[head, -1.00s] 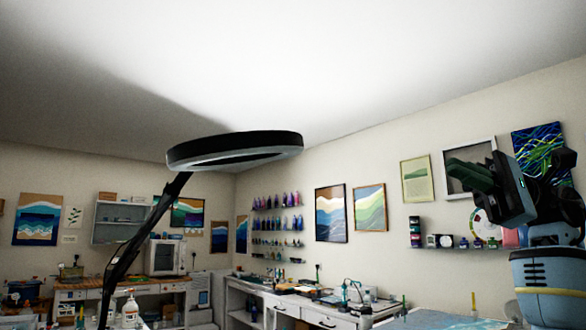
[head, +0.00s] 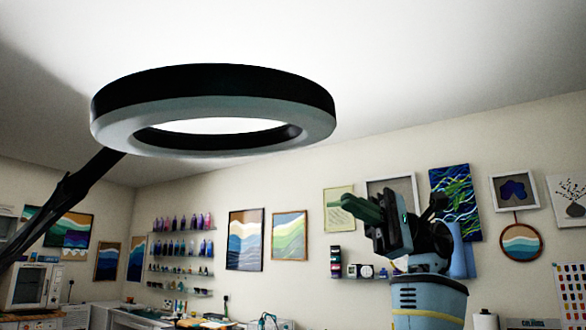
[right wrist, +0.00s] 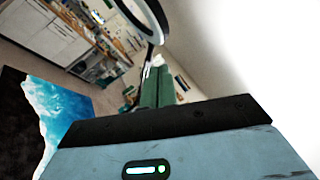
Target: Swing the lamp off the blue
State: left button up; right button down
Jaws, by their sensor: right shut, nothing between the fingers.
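The ring lamp (head: 215,84) has a black outer rim and a pale underside. It hangs large in the upper left of the head view on a dark arm (head: 62,205) that comes up from the left. My right gripper (head: 350,206) is right of the ring, shut and empty, with a visible gap between them in the picture. In the right wrist view the green fingers (right wrist: 156,86) are together and the lamp's rim (right wrist: 160,20) shows beyond their tips. A blue, white and black panel (right wrist: 62,112) lies at lower left there. My left gripper is not in view.
Pictures (head: 245,240) hang on the back wall, with shelves of small bottles (head: 180,247) to their left. A workbench (right wrist: 75,30) with clutter shows in the right wrist view. The space between lamp and right gripper looks clear.

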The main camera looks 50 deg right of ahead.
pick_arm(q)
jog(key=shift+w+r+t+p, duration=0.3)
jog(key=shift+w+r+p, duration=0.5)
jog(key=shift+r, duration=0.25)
pick_arm(e)
jog(key=s+a+x, duration=0.1)
jog(key=s+x, duration=0.1)
jog(key=x, duration=1.1)
jog(key=shift+s+r, duration=0.3)
jog(key=shift+r, duration=0.05)
jog(key=shift+d, duration=0.15)
